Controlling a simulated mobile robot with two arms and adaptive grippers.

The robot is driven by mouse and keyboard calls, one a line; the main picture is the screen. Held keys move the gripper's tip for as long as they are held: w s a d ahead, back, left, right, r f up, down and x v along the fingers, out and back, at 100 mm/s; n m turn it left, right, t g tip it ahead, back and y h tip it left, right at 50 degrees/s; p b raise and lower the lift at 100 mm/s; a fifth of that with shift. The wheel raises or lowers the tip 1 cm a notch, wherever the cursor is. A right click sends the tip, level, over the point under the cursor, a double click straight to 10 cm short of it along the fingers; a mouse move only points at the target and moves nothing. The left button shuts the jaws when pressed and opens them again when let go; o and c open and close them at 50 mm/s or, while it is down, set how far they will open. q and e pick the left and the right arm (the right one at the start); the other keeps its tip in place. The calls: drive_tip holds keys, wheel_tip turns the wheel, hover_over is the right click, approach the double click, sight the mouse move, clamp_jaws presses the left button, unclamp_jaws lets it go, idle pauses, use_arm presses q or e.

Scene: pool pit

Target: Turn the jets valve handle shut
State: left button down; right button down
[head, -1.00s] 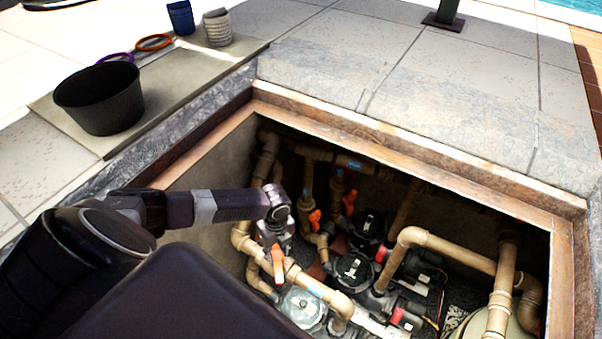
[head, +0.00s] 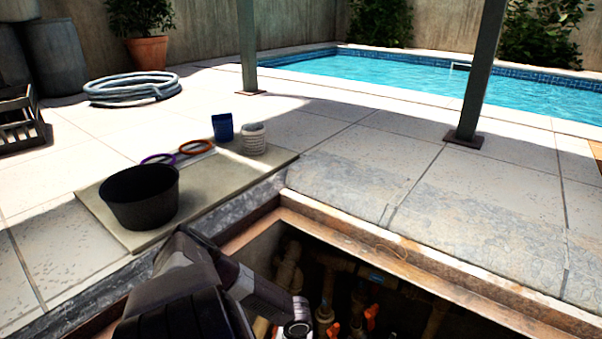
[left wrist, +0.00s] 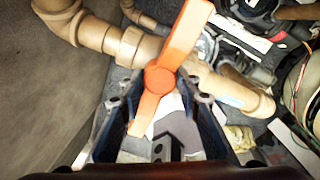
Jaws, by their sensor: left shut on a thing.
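An orange valve handle (left wrist: 178,45) shows in the left wrist view. Its long arm points to the upper right and its short end to the lower left, about crosswise to the tan pipe (left wrist: 105,38) under it. My left gripper (left wrist: 158,102) is shut on this handle, one finger on each side of its lower part. In the head view only my left arm (head: 225,285) shows, reaching into the pit; its fingers and the held handle are below the frame. No label is readable. My right gripper is not in view.
Two other orange handles, one right (head: 371,316) and one left (head: 333,330), show in the pit. The pit has a brown frame (head: 400,260).

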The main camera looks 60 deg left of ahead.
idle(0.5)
use_arm(q)
drive_tip(key=c, duration=1.4)
unclamp_jaws()
wheel_tip(320, 180, up, 12)
drive_tip(key=w, duration=0.1)
drive_tip(key=shift+d, duration=0.2)
